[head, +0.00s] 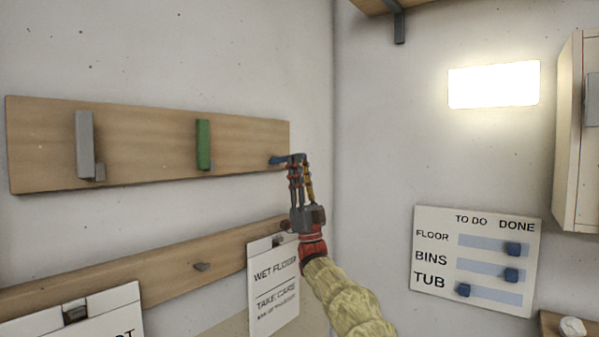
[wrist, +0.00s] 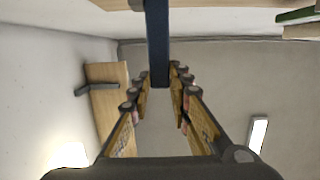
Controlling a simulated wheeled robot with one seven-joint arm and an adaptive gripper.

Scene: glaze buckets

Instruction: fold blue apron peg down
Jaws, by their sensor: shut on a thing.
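The blue peg (head: 277,160) is at the right end of the upper wooden peg board (head: 150,160). It sticks out from the board roughly level, toward my gripper. In the wrist view the blue peg (wrist: 157,40) runs from the top edge down between the fingers. My gripper (head: 298,160) is shut on its outer end, and the fingers hide part of it. The grey peg (head: 85,143) and the green peg (head: 202,144) stand upright on the same board.
A lower wooden rail (head: 170,260) carries hanging signs, one a wet floor sign (head: 272,290). The right wall has a to-do board (head: 475,258), a lit panel (head: 493,84) and a cabinet (head: 577,130). A shelf bracket (head: 399,27) is above. The space right of my gripper is free.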

